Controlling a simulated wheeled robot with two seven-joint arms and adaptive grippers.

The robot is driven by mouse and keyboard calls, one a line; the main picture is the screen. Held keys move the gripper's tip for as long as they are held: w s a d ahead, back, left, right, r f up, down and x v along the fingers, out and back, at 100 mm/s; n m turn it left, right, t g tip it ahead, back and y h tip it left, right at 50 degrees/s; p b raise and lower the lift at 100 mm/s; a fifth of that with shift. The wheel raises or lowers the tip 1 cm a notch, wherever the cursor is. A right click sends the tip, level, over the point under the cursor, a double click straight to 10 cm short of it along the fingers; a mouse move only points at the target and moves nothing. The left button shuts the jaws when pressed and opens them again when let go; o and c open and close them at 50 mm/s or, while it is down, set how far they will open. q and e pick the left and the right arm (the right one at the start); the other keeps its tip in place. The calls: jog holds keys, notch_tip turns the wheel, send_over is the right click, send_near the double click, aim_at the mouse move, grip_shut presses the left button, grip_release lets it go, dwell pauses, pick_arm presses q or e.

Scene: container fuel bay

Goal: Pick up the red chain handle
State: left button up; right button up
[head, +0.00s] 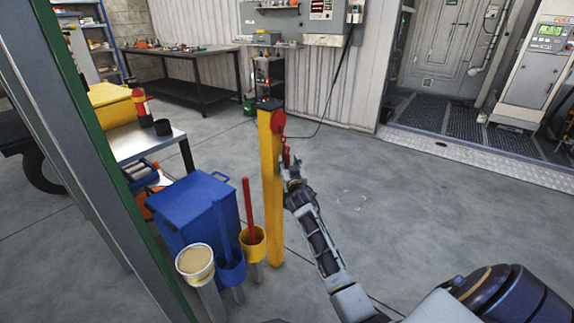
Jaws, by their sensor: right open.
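A yellow post (270,190) stands upright in the middle of the head view, with a round red part (278,124) near its top. A small red handle (286,153) hangs just below that, beside the post's right side. My right gripper (291,168) reaches up from the lower right to the handle. It is open, with its fingertips close to the handle's lower end. I cannot tell whether they touch it, and the gripper partly hides that end. My left gripper is out of view.
Left of the post stand a blue bin (190,212), a cream-topped container (195,262) and a yellow cup (253,242) holding a red rod. A green-edged grey frame (75,130) crosses the left side. A workbench (190,52) is at the back. The floor right of the post is clear.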

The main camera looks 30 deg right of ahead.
aim_at(287, 161)
jog(key=shift+x, duration=0.75)
jog(key=shift+w+d+f+b, duration=0.15)
jog(key=shift+w+b, duration=0.2)
jog(key=shift+w, duration=0.25)
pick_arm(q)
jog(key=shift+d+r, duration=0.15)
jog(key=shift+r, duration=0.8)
pick_arm(e)
jog(key=shift+w+d, duration=0.1)
jog(key=shift+w, duration=0.2)
jog(key=shift+c, duration=0.2)
jog(key=c, duration=0.5)
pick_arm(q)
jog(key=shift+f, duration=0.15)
pick_arm(e)
grip_shut()
